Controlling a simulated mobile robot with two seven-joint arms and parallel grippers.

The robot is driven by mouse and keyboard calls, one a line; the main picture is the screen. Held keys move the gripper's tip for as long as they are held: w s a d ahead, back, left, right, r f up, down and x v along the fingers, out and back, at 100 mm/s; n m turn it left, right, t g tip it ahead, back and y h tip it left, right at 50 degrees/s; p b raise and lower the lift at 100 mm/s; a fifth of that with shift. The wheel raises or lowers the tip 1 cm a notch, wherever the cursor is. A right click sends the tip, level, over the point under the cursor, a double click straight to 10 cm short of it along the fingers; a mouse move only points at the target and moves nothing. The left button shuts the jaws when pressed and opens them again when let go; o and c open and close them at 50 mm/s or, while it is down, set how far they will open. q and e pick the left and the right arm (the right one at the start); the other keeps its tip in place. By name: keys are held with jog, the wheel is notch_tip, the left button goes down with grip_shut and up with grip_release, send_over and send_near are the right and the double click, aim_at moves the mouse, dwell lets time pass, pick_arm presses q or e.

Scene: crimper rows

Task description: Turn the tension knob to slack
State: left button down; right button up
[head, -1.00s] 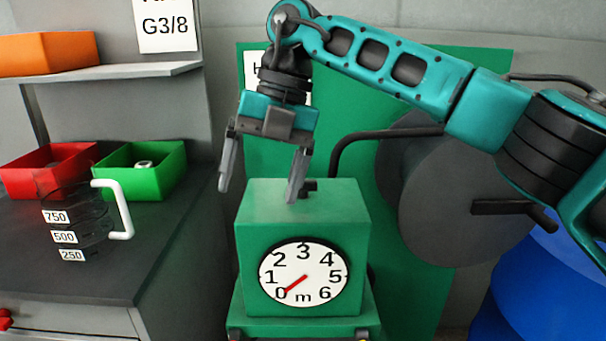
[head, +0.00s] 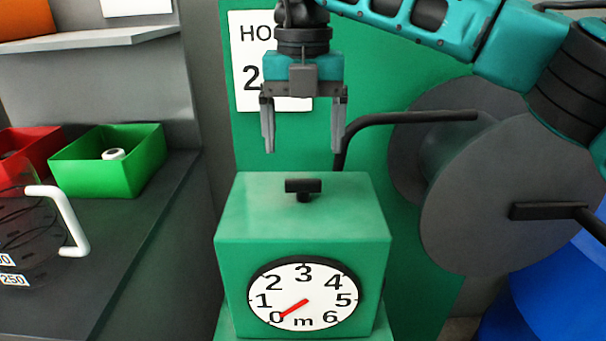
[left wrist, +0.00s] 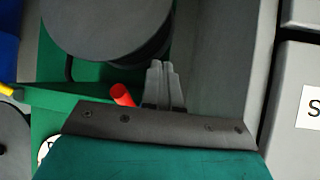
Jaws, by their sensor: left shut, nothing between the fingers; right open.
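A small black knob (head: 303,188) with a bar-shaped top stands on the top face of the green box (head: 250,220). I take it for the tension knob. A round white dial (head: 318,285) on the box's front runs from 0 to 6 m, and its red needle points close to 0. My right gripper (head: 303,140) hangs fingers down above and behind the knob in the picture. It is open and empty, apart from the knob. My left gripper (left wrist: 165,75) shows only in the left wrist view. Its fingers are together with nothing between them.
A bent black bar (head: 400,120) and a large grey reel (head: 510,200) stand right of the gripper. A green bin (head: 140,175), a red bin (head: 40,150) and a jug with a white handle (head: 75,225) are at left. A red rod (left wrist: 122,95) is near my left fingers.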

aim_at(303, 179)
notch_tip(303, 179, down, 7)
jog(key=shift+r, duration=0.2)
jog(key=c, duration=1.1)
